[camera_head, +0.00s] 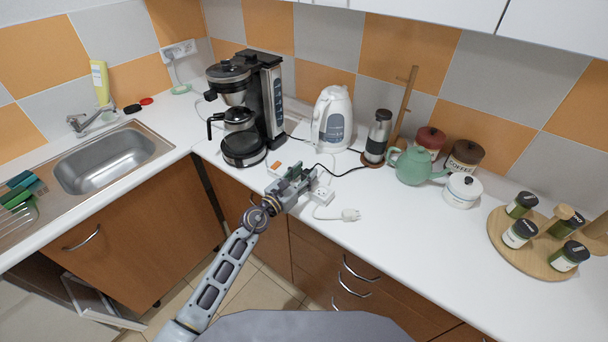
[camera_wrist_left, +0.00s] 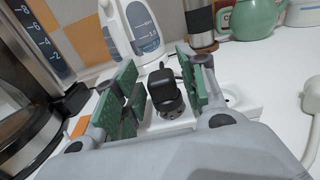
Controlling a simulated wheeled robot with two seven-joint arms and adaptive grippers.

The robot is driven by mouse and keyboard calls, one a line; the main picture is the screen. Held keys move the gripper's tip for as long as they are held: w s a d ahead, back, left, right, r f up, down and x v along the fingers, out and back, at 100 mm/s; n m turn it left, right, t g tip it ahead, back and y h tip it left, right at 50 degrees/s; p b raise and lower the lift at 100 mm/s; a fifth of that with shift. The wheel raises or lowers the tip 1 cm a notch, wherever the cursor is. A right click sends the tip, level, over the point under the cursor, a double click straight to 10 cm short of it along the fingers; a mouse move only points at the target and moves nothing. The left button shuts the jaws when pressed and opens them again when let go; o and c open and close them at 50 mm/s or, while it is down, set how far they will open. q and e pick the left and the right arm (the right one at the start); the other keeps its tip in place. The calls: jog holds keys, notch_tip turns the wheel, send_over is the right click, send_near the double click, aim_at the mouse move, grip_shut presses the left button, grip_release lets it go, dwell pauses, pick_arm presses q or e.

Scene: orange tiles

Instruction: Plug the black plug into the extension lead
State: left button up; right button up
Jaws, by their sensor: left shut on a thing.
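The white extension lead (camera_head: 321,195) lies on the counter near its front edge, partly hidden by my left gripper. In the left wrist view, the extension lead (camera_wrist_left: 240,92) shows one bare round socket at its right end. The black plug (camera_wrist_left: 164,90) is upright between the green finger pads of my left gripper (camera_wrist_left: 158,92), over a socket left of the bare one. I cannot tell how deep its pins sit. My left gripper (camera_head: 295,180) is shut on the plug in the head view. My right gripper is not in view.
A coffee maker (camera_head: 245,110) stands left of the gripper, a white kettle (camera_head: 332,120) behind it. A green teapot (camera_head: 414,167) and spice rack (camera_head: 530,250) stand further right. The front counter between them is clear.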

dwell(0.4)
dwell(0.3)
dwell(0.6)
pick_arm(q)
jog(key=shift+f, duration=0.3)
dwell(0.8)
jog(key=shift+f+b, duration=0.5)
jog(key=shift+f, duration=0.05)
dwell(0.4)
jog(key=o, duration=1.1)
